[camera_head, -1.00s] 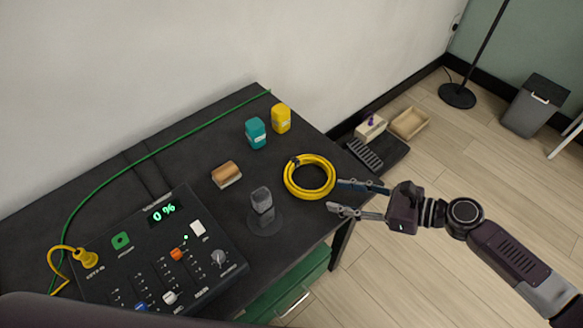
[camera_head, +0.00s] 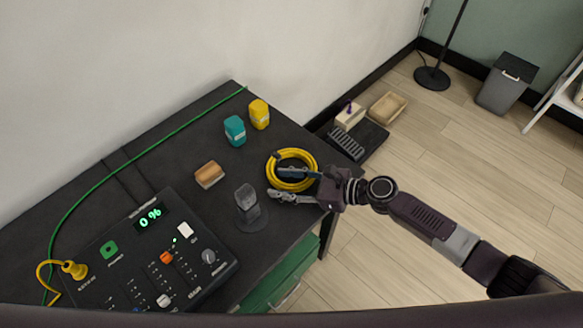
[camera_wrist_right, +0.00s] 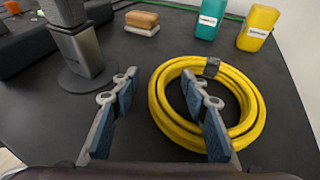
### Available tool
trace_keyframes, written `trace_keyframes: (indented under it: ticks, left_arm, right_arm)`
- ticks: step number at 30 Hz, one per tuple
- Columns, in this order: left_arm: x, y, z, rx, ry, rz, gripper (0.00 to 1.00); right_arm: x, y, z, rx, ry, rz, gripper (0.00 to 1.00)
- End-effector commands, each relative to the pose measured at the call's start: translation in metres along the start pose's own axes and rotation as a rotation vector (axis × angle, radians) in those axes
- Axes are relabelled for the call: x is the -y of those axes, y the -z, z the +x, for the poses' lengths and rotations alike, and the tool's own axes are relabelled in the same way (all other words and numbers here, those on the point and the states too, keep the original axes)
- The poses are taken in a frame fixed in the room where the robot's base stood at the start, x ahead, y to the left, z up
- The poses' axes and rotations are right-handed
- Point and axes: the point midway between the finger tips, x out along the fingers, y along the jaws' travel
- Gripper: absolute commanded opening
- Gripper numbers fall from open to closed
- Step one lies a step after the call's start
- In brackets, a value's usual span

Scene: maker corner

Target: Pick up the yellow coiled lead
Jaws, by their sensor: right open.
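The yellow coiled lead (camera_head: 271,168) lies flat on the black table, bound with a dark band at its far side. It also shows in the right wrist view (camera_wrist_right: 255,110), right of centre. My right gripper (camera_head: 283,184) is open at the coil. One finger reaches over the coil, with its tip above the ring's open middle. The other finger is outside the coil, on the side toward the dark post. In the wrist view the coil's left part lies between the two fingers (camera_wrist_right: 160,85). I cannot tell whether the fingers touch it. My left gripper is not in view.
A dark grey post on a round base (camera_head: 246,199) stands close beside the outer finger. A brown block (camera_head: 209,174), a teal bottle (camera_head: 235,130) and a yellow bottle (camera_head: 259,114) stand farther back. A control panel (camera_head: 215,243) is at the left.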

Motion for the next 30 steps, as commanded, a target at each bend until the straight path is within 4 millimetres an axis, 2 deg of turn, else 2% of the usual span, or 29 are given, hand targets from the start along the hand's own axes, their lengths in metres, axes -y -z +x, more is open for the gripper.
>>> trace_keyframes:
  ticks: [6, 18, 30]
  left_arm:
    - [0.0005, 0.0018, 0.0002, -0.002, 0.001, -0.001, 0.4]
    - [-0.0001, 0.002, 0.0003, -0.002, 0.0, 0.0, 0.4]
    - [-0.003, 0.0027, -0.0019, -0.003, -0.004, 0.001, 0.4]
  right_arm:
    - [0.0, 0.0003, 0.0006, 0.0, 0.0, 0.0, 0.42]
    - [-0.0004, 0.0009, 0.0003, -0.001, 0.0, 0.001, 0.0]
    - [0.0002, -0.0043, -0.0018, -0.001, 0.0, 0.001, 0.0]
